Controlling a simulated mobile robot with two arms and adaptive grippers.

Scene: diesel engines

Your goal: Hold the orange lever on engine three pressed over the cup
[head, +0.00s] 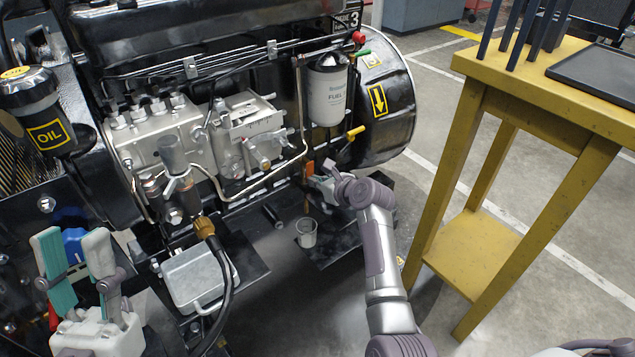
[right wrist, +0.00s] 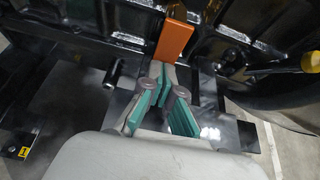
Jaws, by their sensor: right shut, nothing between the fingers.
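The orange lever (head: 309,168) sits low on the side of engine three (head: 364,110), which bears a "3" plate at the top. A small grey cup (head: 306,233) stands below the lever on a dark plate. A thin brown strip (head: 306,200) hangs between lever and cup; I cannot tell what it is. My right gripper (head: 322,182) is shut and empty right at the lever. In the right wrist view its fingertips (right wrist: 163,72) meet just below the lever (right wrist: 174,40); contact is unclear. My left gripper (head: 74,240) is open and empty at the lower left.
A yellow table (head: 480,90) stands to the right with a black tray (head: 600,75) on it. A metal pan (head: 195,278) and a black hose (head: 222,280) lie left of the cup. A yellow handle (head: 355,132) sticks out above the lever.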

